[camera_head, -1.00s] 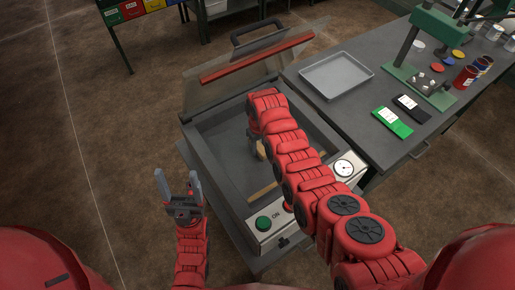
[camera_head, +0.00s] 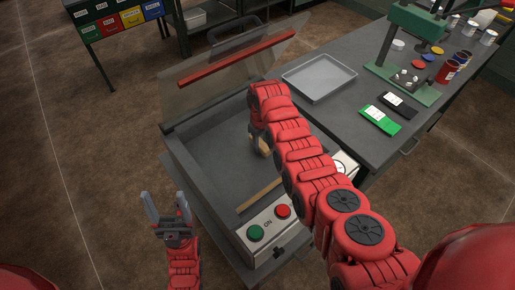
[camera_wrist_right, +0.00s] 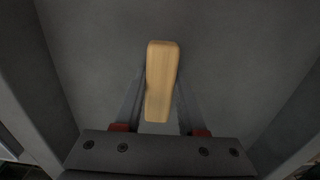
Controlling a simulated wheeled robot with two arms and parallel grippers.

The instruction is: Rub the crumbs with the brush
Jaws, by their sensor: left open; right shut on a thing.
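The brush (camera_wrist_right: 161,85) shows in the right wrist view as a pale wooden block between the two fingers. My right gripper (camera_wrist_right: 158,103) is shut on it, over the grey floor of the machine's chamber. In the head view a bit of the brush (camera_head: 262,145) shows below my right wrist, and my arm hides most of that gripper. My left gripper (camera_head: 166,208) is open and empty, outside the chamber at its left front. I can make out no crumbs in either view.
The grey chamber (camera_head: 205,160) has a raised clear lid with a red bar (camera_head: 238,60). Its front panel holds a green button (camera_head: 255,232) and a red button (camera_head: 283,211). A bench at right bears a tray (camera_head: 320,78), a green pack (camera_head: 380,120) and a green press (camera_head: 410,80).

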